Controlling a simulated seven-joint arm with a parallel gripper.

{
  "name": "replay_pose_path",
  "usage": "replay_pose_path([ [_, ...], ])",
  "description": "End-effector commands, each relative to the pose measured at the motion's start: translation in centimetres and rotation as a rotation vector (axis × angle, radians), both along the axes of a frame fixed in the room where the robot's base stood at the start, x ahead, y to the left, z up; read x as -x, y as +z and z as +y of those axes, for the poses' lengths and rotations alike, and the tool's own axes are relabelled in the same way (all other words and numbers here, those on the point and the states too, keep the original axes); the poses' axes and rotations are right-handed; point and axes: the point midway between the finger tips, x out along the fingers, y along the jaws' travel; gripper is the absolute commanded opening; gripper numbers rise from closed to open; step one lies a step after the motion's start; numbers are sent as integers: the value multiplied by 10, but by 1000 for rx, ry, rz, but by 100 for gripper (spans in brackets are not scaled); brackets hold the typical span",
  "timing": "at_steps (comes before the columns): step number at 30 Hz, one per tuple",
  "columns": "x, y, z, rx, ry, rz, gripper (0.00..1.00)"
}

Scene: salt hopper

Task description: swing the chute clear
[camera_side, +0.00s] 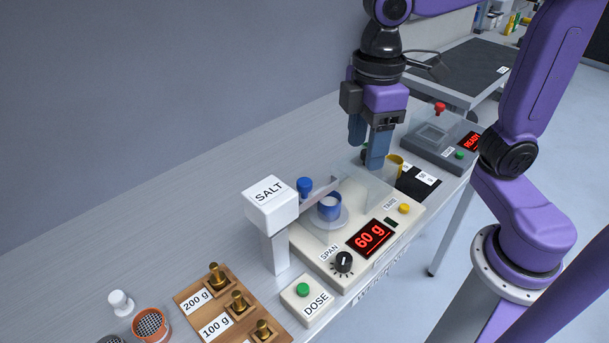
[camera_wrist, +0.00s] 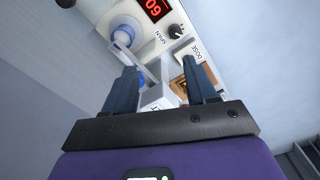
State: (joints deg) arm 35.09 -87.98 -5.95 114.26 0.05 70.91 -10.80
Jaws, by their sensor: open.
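The white salt hopper (camera_side: 271,205) stands on the bench at the left end of the scale. Its grey chute (camera_side: 321,191) reaches out to the right toward the blue cup (camera_side: 329,207) on the scale pan. A blue knob (camera_side: 305,187) stands up at the chute. My gripper (camera_side: 367,156) is open and empty, pointing down above the far right part of the scale, apart from the chute. In the wrist view, the blue knob (camera_wrist: 141,79) shows partly behind the left finger, and the cup (camera_wrist: 123,37) is beyond it.
The scale's red display (camera_side: 370,237) reads 60 g. A clear shield (camera_side: 376,191) stands around the pan. The dose button box (camera_side: 306,299) and a wooden weight tray (camera_side: 190,298) sit in front. A grey device (camera_side: 436,145) stands at the back right.

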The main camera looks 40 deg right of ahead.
Motion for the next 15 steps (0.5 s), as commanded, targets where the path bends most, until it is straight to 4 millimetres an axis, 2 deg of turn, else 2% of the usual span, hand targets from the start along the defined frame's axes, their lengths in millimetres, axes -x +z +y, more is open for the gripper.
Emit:
replay_pose_path([
  [1,-17,12,11,0,0,-1,57],
  [6,-60,47,32,7,7,3,57],
  [10,-81,64,39,10,10,7,57],
  [15,-91,73,42,13,12,8,57],
])
